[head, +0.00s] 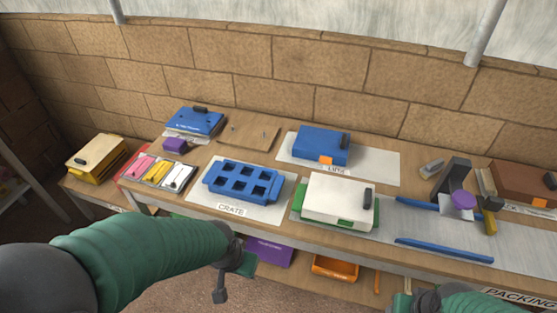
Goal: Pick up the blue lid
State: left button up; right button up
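A blue lid-like block (321,145) with a dark handle and an orange tab sits on a pale mat (383,168), whose label seems to read LIDS, at the back middle of the table. Another blue piece with a black handle (195,121) lies on a stack at the back left. My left gripper (230,280) is low in front of the table edge, well short of both blue pieces. Its finger opening is not clear. My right gripper (424,300) is at the bottom edge, partly cut off, so its opening cannot be told. Neither is near a blue piece.
A blue crate (242,182) with several pockets and a white-lidded green box (338,200) stand at the front. A tray of coloured pieces (158,172) is left. Blue rails (445,251), a dark stand (454,180) and a brown box (525,181) are right. A brick wall stands behind.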

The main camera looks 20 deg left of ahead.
aim_at(325, 146)
jog(key=i+u, duration=0.35)
jog(key=i+l+u, duration=0.1)
jog(key=i+u, duration=0.25)
jog(key=i+l+u, duration=0.2)
jog(key=u, duration=0.15)
jog(key=i, duration=0.05)
